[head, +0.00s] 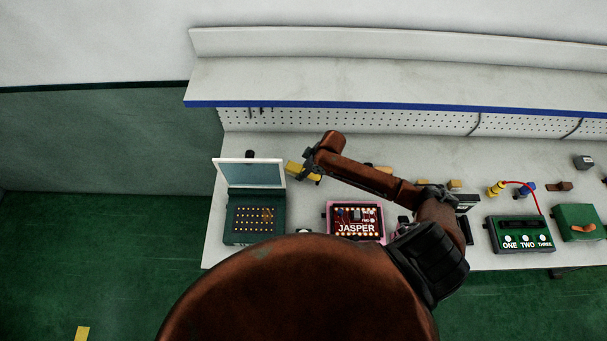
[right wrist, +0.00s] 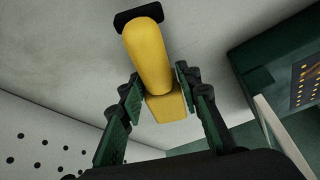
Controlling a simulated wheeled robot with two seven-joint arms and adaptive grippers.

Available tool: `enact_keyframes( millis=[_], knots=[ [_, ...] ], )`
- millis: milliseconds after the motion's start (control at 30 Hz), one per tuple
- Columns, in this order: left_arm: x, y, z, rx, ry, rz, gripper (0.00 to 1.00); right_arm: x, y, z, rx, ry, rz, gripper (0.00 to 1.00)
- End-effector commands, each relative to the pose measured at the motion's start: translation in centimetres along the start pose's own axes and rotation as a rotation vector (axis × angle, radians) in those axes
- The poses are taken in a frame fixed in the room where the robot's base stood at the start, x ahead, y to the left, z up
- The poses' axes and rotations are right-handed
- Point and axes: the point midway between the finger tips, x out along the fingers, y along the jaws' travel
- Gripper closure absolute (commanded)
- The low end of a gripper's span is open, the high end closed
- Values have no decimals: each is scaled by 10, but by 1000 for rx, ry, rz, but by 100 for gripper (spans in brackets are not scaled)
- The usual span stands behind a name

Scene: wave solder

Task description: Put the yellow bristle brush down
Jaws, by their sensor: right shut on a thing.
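The yellow bristle brush (head: 297,170) is at the back left of the white bench, beside the open-lidded green box. My right gripper (head: 312,165) reaches over from the right and is shut on it. In the right wrist view the yellow brush (right wrist: 148,55) lies between the two green-padded fingers of my right gripper (right wrist: 157,88), with a dark end piece (right wrist: 138,17) at its far end. I cannot tell whether the brush touches the bench top. My left gripper is not in view.
The green box with a raised lid (head: 250,173) stands left of the brush. A pink-framed JASPER board (head: 355,228) lies in front. A green three-button box (head: 520,235) and another green box (head: 578,222) are right. A pegboard (head: 350,121) and shelf (head: 400,83) rise behind.

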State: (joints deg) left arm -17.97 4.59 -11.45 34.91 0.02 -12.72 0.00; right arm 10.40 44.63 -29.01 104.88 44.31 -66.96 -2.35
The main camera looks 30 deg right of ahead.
Motion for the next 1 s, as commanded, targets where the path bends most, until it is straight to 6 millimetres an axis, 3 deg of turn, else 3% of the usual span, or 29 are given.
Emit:
enact_keyframes(
  millis=[100, 233, 500, 533, 767, 1000],
  knots=[
    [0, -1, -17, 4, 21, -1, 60, 17, -1, 9, 5, -2, -2, 91],
    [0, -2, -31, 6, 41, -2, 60, 23, 0, 11, 2, 0, 1, 91],
    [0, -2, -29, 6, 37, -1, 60, 24, 0, 12, 3, -1, 1, 91],
    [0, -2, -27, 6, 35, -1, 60, 25, 0, 12, 3, -1, 0, 68],
    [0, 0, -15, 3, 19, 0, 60, 24, 0, 12, 3, -1, 0, 52],
    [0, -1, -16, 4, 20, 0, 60, 24, 0, 12, 3, -1, 1, 51]
  ],
)
